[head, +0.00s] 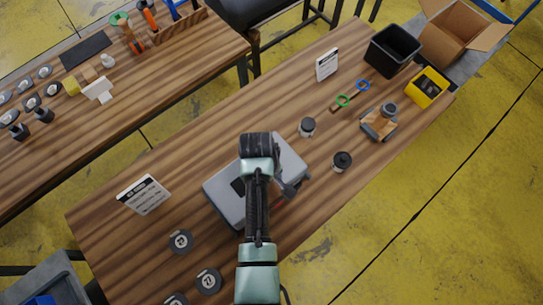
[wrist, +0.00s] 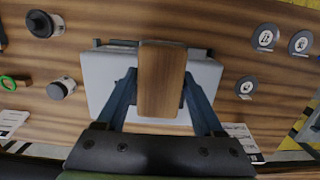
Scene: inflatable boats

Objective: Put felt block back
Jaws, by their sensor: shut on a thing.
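My gripper (wrist: 159,82) is shut on a brown wood-grained block, which I take to be the felt block (wrist: 161,60). In the wrist view, the two blue fingers press its left and right sides. Behind the block is a light grey case (wrist: 108,72) with a dark edge along its far side. In the head view, the grey case (head: 222,203) lies on the near table under my arm. I cannot tell whether the block touches the case.
The near table (head: 110,232) also holds two dark-topped jars (head: 308,127) (head: 342,161), round numbered discs (head: 180,242), a sign card (head: 145,195), a black bin (head: 392,50) and a yellow box (head: 427,87). A second table (head: 190,65) stands behind.

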